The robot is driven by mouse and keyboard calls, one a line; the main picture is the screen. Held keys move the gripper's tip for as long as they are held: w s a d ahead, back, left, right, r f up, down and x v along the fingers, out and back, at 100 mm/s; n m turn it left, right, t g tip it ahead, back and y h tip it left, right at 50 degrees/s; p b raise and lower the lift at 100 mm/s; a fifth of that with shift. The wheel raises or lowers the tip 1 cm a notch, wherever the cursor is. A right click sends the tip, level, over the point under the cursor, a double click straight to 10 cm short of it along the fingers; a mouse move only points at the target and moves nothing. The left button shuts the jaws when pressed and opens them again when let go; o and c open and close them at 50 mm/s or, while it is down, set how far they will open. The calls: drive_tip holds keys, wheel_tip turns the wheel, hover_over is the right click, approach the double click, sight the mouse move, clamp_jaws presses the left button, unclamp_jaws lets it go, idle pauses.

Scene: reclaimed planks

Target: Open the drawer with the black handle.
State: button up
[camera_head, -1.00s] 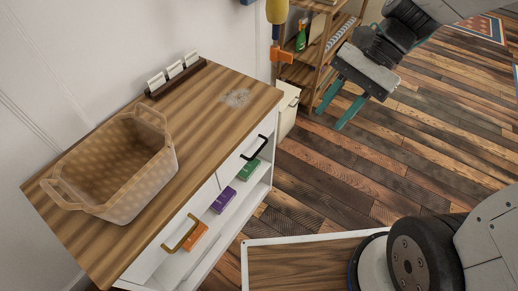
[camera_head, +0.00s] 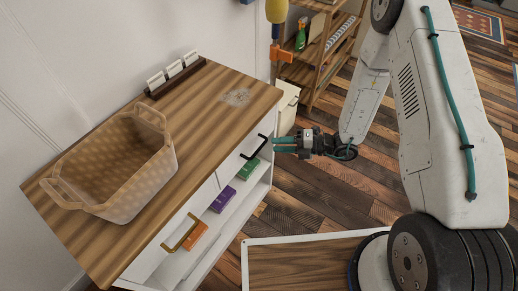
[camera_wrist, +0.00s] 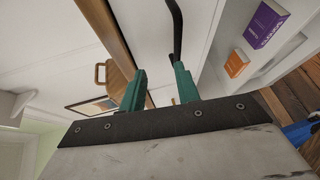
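The black handle (camera_head: 255,148) is on the white front of the right-hand drawer (camera_head: 232,167), which looks shut, under the wooden top of the cabinet. My gripper (camera_head: 274,145) is just to the right of this handle, its teal fingers pointing at the drawer front. The fingers are apart with nothing between them. In the wrist view the black handle (camera_wrist: 177,30) lies beyond the tip of the right finger of my gripper (camera_wrist: 159,70). I cannot tell whether they touch.
A brass handle (camera_head: 181,233) is on the left drawer. A basket (camera_head: 130,205) and a card rack (camera_head: 177,80) stand on the cabinet top (camera_head: 200,135). Orange, purple (camera_head: 223,200) and green boxes sit on the open shelf below. A wooden shelf unit (camera_head: 322,50) stands behind.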

sight(259, 149)
drive_tip(key=a+f, duration=0.1)
drive_tip(key=a, duration=0.1)
drive_tip(key=w+a+f+m, duration=0.1)
drive_tip(key=a, duration=0.1)
drive_tip(key=w+a+f+m, duration=0.1)
drive_tip(key=a+f, duration=0.1)
drive_tip(key=a, duration=0.1)
drive_tip(key=shift+f+t, duration=0.1)
drive_tip(key=shift+t, duration=0.3)
clamp_jaws()
